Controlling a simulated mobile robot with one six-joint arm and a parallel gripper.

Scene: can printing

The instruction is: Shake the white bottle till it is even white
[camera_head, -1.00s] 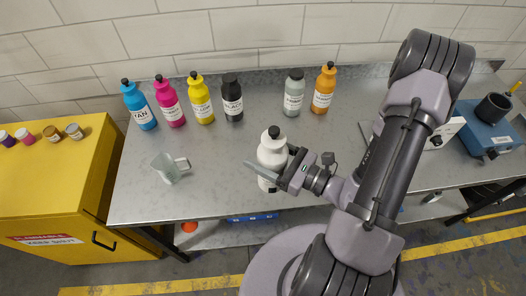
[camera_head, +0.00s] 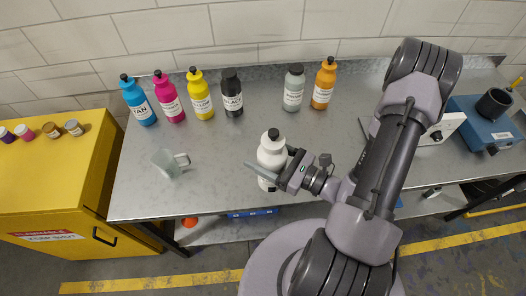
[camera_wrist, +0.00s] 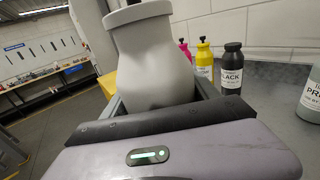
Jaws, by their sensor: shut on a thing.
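The white bottle (camera_head: 271,153) with a black cap is upright near the front middle of the metal table in the head view. My gripper (camera_head: 268,172) is shut on its lower body from the right. In the wrist view the bottle (camera_wrist: 155,65) stands between the jaws and looks light grey, its surface uneven in tone.
Cyan (camera_head: 140,104), magenta (camera_head: 169,100), yellow (camera_head: 200,97), black (camera_head: 232,96), grey (camera_head: 293,90) and orange (camera_head: 323,86) bottles stand along the back. A clear jug (camera_head: 168,164) stands at left. A blue device (camera_head: 482,125) is at right. A yellow cabinet (camera_head: 60,170) adjoins the table.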

